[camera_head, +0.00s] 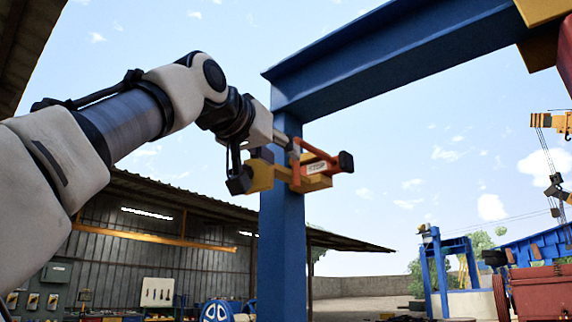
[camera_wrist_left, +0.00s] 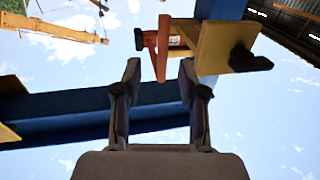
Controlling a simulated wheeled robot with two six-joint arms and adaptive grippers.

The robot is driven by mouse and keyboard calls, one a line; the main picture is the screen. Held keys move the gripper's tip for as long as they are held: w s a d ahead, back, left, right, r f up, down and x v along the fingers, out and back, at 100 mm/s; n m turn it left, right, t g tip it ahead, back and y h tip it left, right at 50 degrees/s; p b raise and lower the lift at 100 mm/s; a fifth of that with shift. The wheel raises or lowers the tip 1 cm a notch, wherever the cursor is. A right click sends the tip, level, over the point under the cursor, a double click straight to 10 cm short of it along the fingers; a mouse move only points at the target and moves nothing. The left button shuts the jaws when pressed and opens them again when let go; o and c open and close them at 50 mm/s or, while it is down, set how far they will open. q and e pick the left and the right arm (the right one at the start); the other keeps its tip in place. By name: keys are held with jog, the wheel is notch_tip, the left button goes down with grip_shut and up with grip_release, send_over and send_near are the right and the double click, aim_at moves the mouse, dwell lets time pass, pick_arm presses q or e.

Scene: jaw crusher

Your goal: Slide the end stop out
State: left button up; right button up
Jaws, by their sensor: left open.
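The end stop (camera_head: 316,168) is an orange frame with a pale label and a black pad at its right end. It sits at a yellow bracket (camera_head: 261,176) on a blue post (camera_head: 281,225), below the blue beam. My left gripper (camera_head: 290,145) is at the end stop's upper left side, partly hidden by its own wrist. In the left wrist view, the open fingers (camera_wrist_left: 160,70) stand either side of the end stop's orange bar (camera_wrist_left: 163,50), with gaps on both sides. The yellow bracket (camera_wrist_left: 222,45) shows just beyond the right finger. My right gripper is not in view.
The blue beam (camera_head: 400,55) runs from the post to the upper right, above my left gripper. A shed (camera_head: 165,235) stands behind at left. A blue frame (camera_head: 440,265) and a red machine (camera_head: 540,292) are at lower right. Open air lies right of the end stop.

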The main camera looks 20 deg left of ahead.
aim_at(295, 168)
pick_arm(q)
jog(key=w+p, duration=0.1)
jog(key=w, duration=0.1)
jog(key=w+p, duration=0.2)
jog(key=w, duration=0.1)
jog(key=w+p, duration=0.2)
jog(key=shift+w+d, duration=0.25)
jog(key=shift+w, duration=0.05)
jog(key=shift+w+f+p, duration=0.1)
jog(key=shift+w+p, duration=0.15)
jog(key=shift+p, duration=0.15)
jog(key=shift+s+d+f, duration=0.1)
jog(key=shift+s+d, duration=0.05)
